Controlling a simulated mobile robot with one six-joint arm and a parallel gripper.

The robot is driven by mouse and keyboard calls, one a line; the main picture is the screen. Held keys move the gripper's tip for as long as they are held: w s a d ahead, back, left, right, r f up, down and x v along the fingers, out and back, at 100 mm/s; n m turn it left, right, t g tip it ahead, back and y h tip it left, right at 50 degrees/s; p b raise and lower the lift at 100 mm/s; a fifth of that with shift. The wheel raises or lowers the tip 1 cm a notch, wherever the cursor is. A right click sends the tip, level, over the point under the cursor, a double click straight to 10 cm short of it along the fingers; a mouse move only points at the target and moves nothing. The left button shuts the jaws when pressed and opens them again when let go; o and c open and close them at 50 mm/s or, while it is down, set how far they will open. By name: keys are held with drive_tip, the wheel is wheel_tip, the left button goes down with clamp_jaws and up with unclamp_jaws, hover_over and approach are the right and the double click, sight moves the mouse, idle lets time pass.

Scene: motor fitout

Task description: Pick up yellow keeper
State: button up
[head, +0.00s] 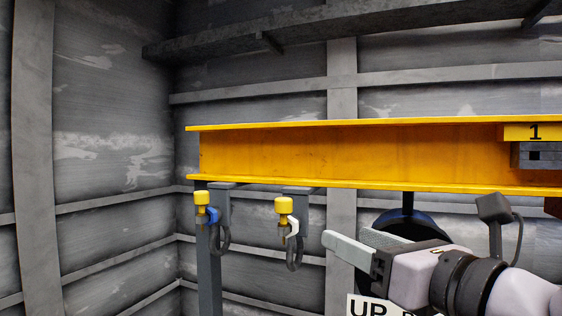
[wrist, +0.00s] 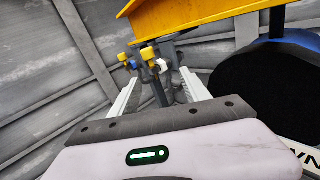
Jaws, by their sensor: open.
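Two yellow keepers hang under the left end of a yellow beam. One yellow keeper (head: 201,197) sits on a blue piece (head: 212,214) at the far left. The other yellow keeper (head: 284,205) sits on a white piece (head: 292,228) to its right. Each is beside a dark hanging hook or link. In the wrist view, the white-piece keeper (wrist: 148,53) appears ahead between the finger lines, and the blue-piece keeper (wrist: 122,57) is further left. My gripper (head: 345,236) is open and empty, right of both keepers. It also shows in the wrist view (wrist: 161,82).
The yellow beam (head: 350,155) runs above, marked 1 at its right. A dark round thing with a blue rim (wrist: 262,88) lies right of my gripper. A white sign (head: 375,306) is below. Grey ribbed walls (head: 110,130) stand behind.

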sight(289, 209)
drive_tip(key=shift+n, duration=0.8)
drive_tip(key=p+x, duration=0.1)
drive_tip(key=x, duration=0.4)
drive_tip(key=a+r+p+x, duration=0.1)
drive_tip(key=p+x, duration=0.1)
drive_tip(key=x, duration=0.4)
drive_tip(key=s+a+p+x, duration=0.1)
drive_tip(key=p+x, duration=0.1)
drive_tip(key=x, duration=0.4)
drive_tip(key=shift+s+r, duration=0.1)
drive_tip(key=shift+r, duration=0.2)
drive_tip(key=shift+s+d+r, duration=0.1)
drive_tip(key=shift+s, duration=0.1)
drive_tip(key=shift+c, duration=0.2)
drive_tip(key=shift+s, duration=0.2)
drive_tip(key=c, duration=0.4)
drive_tip(key=shift+r, duration=0.1)
drive_tip(key=c, duration=0.3)
drive_tip(key=shift+w, duration=0.1)
clamp_jaws()
